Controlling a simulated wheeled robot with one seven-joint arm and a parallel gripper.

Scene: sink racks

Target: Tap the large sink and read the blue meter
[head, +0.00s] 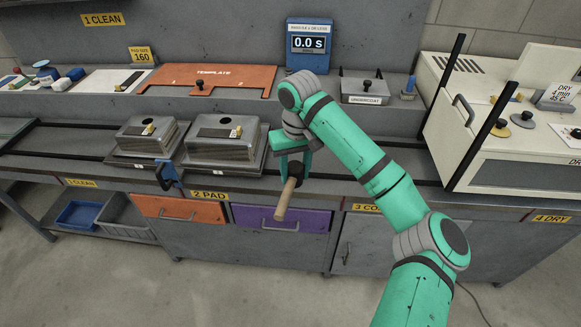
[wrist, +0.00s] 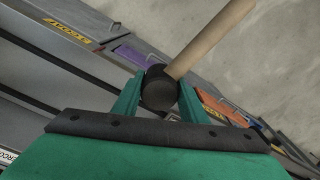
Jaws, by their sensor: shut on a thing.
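The larger grey metal sink (head: 225,148) lies upturned on the bench rails, left of my gripper. A smaller upturned sink (head: 145,140) lies left of it. The blue meter (head: 309,60) stands at the back of the bench and shows "0.0 s"; its small header is hard to read. My gripper (head: 291,176) points down at the bench's front edge, right of the large sink and apart from it. It is shut on a mallet (head: 286,200), which also shows in the wrist view (wrist: 205,48). The mallet has a black head between the fingers and a wooden handle slanting down.
An orange template (head: 205,78) lies on the shelf behind the sinks. A blue clamp-like thing (head: 169,176) sits at the front edge between the sinks. An undercoat box (head: 365,90) and a cream dryer with black posts (head: 520,140) stand right. Orange (head: 178,208) and purple (head: 255,217) drawers are below.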

